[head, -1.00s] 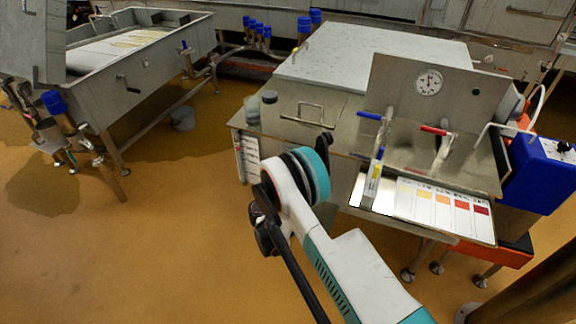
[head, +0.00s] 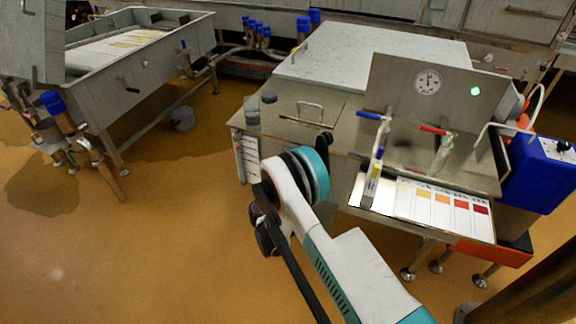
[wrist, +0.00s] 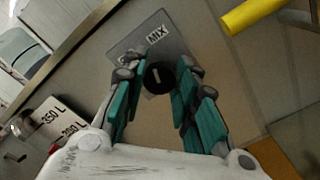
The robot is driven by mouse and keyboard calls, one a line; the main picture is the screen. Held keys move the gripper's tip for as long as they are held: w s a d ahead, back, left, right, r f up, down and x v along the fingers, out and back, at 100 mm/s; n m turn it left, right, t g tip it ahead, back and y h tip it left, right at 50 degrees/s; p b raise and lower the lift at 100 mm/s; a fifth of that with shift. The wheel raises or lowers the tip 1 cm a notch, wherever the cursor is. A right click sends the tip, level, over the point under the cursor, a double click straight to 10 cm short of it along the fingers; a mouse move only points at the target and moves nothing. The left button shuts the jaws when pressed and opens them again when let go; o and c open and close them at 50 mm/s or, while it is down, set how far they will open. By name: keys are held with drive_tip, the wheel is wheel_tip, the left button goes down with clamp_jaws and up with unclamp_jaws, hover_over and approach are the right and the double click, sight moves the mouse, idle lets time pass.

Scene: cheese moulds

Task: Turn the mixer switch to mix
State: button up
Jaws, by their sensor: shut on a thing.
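The mixer switch is a round black knob (wrist: 159,84) with a short pale line across it, on a grey plate (wrist: 140,47) in the wrist view. The word MIX (wrist: 158,32) is on the plate above the knob. Another label on the plate's left is partly hidden by a finger. My gripper (wrist: 157,75) has its teal-padded fingers on either side of the knob and is shut on it. In the head view my arm hides the switch and the fingers. A small round lamp (head: 475,91) on the upright panel glows green.
A yellow bar (wrist: 252,13) lies close at the upper right of the wrist view. A volume-marked strip (wrist: 62,122) is at its left.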

drive_tip(key=shift+m, duration=1.1)
drive_tip(key=o, duration=1)
drive_tip(key=shift+o, duration=0.2)
drive_tip(key=shift+r, duration=0.1)
